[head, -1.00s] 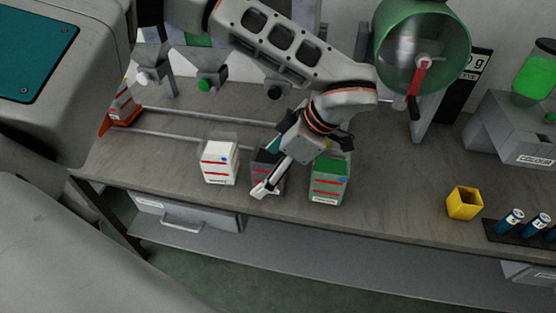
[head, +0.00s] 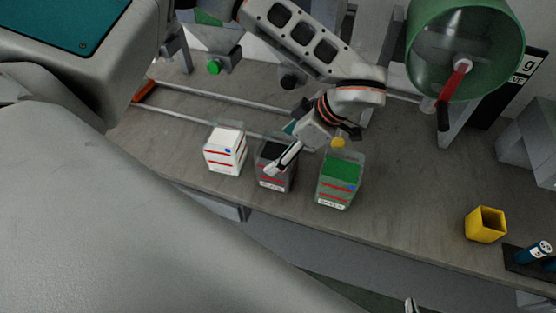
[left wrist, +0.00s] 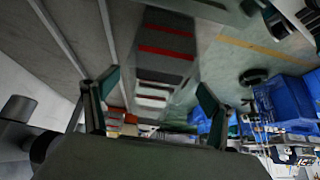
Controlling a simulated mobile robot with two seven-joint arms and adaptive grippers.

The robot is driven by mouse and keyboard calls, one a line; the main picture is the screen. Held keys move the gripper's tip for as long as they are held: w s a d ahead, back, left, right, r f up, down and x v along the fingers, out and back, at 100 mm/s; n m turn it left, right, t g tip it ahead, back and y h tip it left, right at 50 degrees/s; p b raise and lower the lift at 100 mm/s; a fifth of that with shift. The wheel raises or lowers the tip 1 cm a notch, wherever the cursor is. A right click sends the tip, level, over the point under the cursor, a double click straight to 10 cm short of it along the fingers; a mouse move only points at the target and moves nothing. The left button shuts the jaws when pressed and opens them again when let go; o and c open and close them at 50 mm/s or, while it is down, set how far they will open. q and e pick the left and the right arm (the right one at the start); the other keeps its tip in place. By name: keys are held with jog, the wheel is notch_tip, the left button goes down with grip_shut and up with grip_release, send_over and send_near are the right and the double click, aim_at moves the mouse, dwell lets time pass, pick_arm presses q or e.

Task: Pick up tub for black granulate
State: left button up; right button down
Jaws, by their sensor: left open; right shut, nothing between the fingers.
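The black tub (head: 284,184) is dark with red stripes and stands on the bench between a white tub (head: 225,155) and a green tub (head: 338,188). My left gripper (head: 279,147) is open at the top of the black tub. One pale finger crosses the tub's front and hides part of it. In the left wrist view the open fingers (left wrist: 157,85) stand apart, with the dark red-striped tub (left wrist: 165,58) in line between them; contact cannot be told. Only a small tip of my right gripper (head: 411,305) shows at the bottom edge.
A yellow cup (head: 486,225) and a dark rack with blue vials (head: 535,252) are at the right. A green drum (head: 480,30) stands behind. Rails (head: 215,100) run behind the tubs. The bench is clear between the green tub and the yellow cup.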

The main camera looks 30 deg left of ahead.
pick_arm(q)
jog(key=shift+x, duration=1)
jog(key=shift+r, duration=0.1)
jog(key=c, duration=2.2)
